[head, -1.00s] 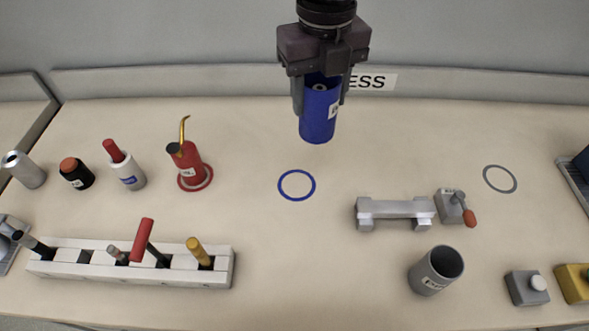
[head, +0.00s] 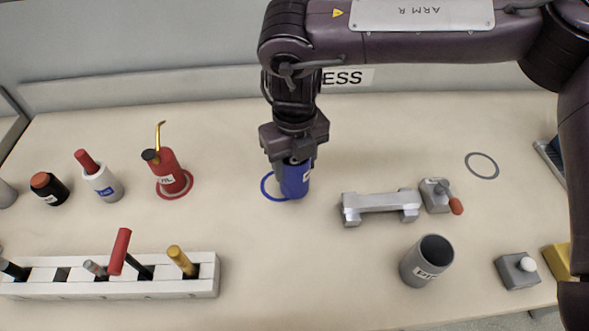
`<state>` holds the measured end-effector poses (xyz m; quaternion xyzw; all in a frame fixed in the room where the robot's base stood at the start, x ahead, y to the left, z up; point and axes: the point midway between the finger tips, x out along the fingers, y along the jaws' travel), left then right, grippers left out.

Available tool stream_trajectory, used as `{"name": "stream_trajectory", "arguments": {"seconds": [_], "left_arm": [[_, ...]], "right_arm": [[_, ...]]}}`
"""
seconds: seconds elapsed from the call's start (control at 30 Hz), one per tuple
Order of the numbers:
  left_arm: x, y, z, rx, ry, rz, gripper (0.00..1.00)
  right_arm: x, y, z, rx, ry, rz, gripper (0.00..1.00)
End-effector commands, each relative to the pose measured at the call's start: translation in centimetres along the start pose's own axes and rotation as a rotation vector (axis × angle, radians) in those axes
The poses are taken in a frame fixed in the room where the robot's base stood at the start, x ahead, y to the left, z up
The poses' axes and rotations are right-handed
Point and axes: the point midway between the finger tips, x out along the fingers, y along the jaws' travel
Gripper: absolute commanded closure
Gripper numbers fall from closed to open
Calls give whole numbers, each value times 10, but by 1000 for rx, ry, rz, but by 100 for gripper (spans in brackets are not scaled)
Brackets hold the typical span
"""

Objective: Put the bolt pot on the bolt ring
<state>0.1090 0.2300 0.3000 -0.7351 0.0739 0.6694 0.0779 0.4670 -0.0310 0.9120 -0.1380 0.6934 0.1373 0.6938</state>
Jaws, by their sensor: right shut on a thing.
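The pot appears offset to the right of the ring's middle. I cannot tell whether its base touches the table. A grey pot (head: 414,268) with a label stands at the right front, and an empty grey ring (head: 482,166) lies at the right back. The pot labels are too small to read. My left gripper is not in view.
A red oil can (head: 170,172) stands on a red ring left of the blue ring. A metal bracket (head: 380,203) and a lever block (head: 436,195) lie to the right. A white tool rack (head: 120,288) fills the left front. The table's middle front is clear.

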Motion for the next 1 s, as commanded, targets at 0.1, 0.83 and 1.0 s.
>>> {"name": "stream_trajectory", "arguments": {"seconds": [0.1, 0.83, 1.0], "left_arm": [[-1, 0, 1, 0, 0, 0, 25], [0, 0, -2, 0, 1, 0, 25], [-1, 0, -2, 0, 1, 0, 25]], "right_arm": [[20, 0, -1, -1, 3, -1, 72], [29, 0, 0, 0, 1, 0, 28], [27, 0, 0, 0, 1, 0, 28]]}}
